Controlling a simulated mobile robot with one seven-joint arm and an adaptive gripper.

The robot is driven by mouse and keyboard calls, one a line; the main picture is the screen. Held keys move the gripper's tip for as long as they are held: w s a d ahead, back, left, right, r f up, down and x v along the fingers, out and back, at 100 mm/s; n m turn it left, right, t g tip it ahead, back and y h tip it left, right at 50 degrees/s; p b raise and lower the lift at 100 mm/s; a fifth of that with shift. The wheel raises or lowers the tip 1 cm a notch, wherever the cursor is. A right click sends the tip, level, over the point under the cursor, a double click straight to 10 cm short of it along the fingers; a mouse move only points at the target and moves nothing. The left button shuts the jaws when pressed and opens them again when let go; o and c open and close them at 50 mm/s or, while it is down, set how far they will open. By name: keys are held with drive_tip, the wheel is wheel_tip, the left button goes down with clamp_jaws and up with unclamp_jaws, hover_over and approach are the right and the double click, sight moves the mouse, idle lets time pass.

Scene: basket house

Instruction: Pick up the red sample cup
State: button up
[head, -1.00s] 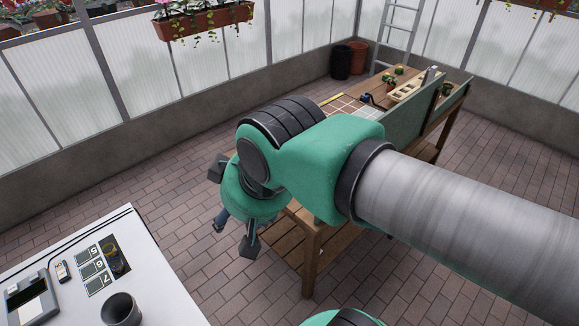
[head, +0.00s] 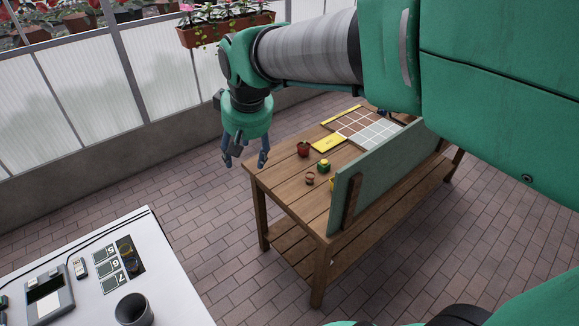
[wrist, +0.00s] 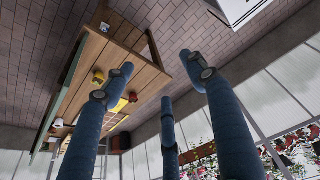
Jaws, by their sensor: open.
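A small dark red cup (head: 303,149) stands on the wooden workbench (head: 283,185), near its left edge in the head view. A small red shape that looks like the same cup shows in the wrist view (wrist: 133,97), beside one finger. My gripper (head: 246,158) hangs fingers down, left of the bench end and apart from the cup. Its blue fingers are spread and empty; they also show in the wrist view (wrist: 160,82).
Near the cup are a yellow-green item (head: 324,166), a small brown pot (head: 310,179) and a yellow card (head: 328,143). A green upright board (head: 385,165) lines the bench's right side.

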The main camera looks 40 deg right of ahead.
drive_tip(key=w+d+f+g+p, duration=0.1)
drive_tip(key=w+d+f, duration=0.3)
drive_tip(key=w+d, duration=0.25)
drive_tip(key=w+d+f+m+p, duration=0.1)
drive_tip(key=w+d+f, duration=0.3)
drive_tip(key=w+d, duration=0.3)
drive_tip(key=w+d+f+g+p, duration=0.1)
drive_tip(key=w+d+f, duration=0.35)
drive_tip(key=d, duration=0.35)
drive_tip(key=w+d+f+m+g+p, duration=0.1)
drive_tip(key=w+d+f+g+p, duration=0.1)
drive_tip(key=d+f, duration=2)
drive_tip(key=shift+w+f+p, duration=0.3)
drive_tip(key=shift+f+p, duration=0.05)
drive_tip(key=shift+f, duration=0.5)
hover_over(310, 176)
drive_tip(key=s+a, duration=0.1)
drive_tip(key=shift+s+a+f, duration=0.1)
drive_tip(key=shift+f, duration=2.05)
drive_tip(key=shift+s+a+f, duration=0.1)
drive_tip(key=shift+f, duration=2.05)
drive_tip(key=shift+f, duration=2.6)
